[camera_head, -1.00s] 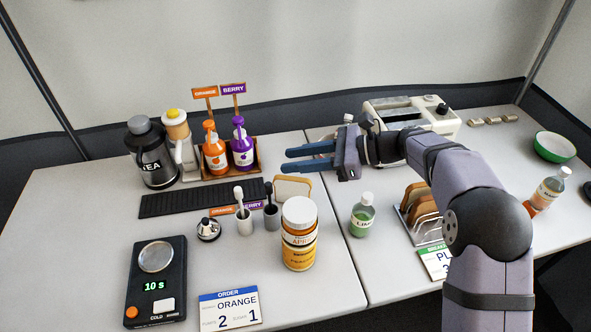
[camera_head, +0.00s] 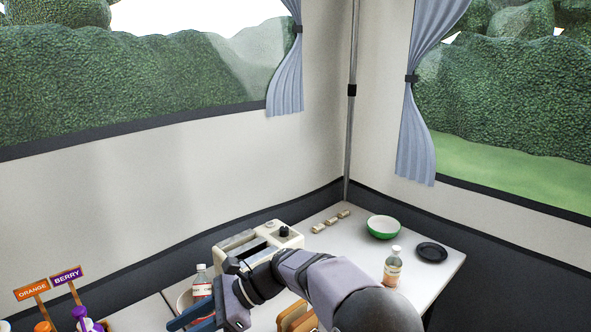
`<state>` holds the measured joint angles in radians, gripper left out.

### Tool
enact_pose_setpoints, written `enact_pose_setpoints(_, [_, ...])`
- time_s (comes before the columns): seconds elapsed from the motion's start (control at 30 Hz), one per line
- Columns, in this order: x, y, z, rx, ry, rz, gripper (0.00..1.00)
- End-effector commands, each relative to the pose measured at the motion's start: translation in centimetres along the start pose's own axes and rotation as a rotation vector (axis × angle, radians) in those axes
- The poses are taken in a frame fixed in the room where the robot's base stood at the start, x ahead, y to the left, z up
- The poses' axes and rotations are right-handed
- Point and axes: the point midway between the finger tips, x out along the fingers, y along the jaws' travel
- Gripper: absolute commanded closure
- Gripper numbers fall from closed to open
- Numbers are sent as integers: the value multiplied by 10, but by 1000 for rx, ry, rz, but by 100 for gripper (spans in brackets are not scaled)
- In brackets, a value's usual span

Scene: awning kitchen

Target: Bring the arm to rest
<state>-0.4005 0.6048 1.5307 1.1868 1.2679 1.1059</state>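My arm reaches in from the bottom of the head view, bent toward the left. My gripper (camera_head: 190,318) is at the lower edge, its two blue fingers pointing left and apart, with nothing seen between them. The fingers are partly cut off by the frame edge. A clear bottle with a white cap (camera_head: 202,282) stands just behind the gripper. The white toaster (camera_head: 290,240) is behind my arm, which hides part of its front.
The counter (camera_head: 440,270) runs to the right corner. On it are a green bowl (camera_head: 383,228), a black plate (camera_head: 431,252), a labelled bottle (camera_head: 392,266) and several small beige pieces (camera_head: 331,222). Toast slices (camera_head: 297,318) are near my arm. Orange and berry pump bottles are at lower left.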

Motion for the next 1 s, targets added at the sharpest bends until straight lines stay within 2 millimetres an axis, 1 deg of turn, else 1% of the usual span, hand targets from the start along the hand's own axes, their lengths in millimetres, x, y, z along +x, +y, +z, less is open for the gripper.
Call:
enact_pose_setpoints(0.03, [-20,11,-9,-21,59,-16,69])
enact_pose_setpoints(0.07, [-30,19,-21,-44,101,-22,69])
enact_pose_setpoints(0.1, [-43,30,-36,-77,160,-26,69])
enact_pose_setpoints(0.17, [-63,50,-58,-127,246,-25,69])
enact_pose_setpoints(0.2, [-75,63,-72,-163,301,-19,69])
enact_pose_setpoints(0.27, [-92,84,-100,-232,390,0,69])
enact_pose_setpoints(0.3, [-101,98,-122,-292,451,23,69])
enact_pose_setpoints(0.37, [-115,117,-154,-395,542,67,69])
enact_pose_setpoints(0.4, [-126,131,-174,-465,599,104,69])
enact_pose_setpoints(0.5, [-150,164,-216,-635,725,214,69])
enact_pose_setpoints(0.6, [-172,194,-251,-788,820,334,69])
enact_pose_setpoints(0.7, [-189,222,-279,-930,892,463,69])
enact_pose_setpoints(0.8, [-204,248,-304,-1066,942,597,69])
enact_pose_setpoints(0.87, [-212,262,-315,-1143,963,679,69])
enact_pose_setpoints(0.9, [-221,257,-293,-1136,959,667,69])
enact_pose_setpoints(1.0, [-229,257,-275,-1133,956,666,69])
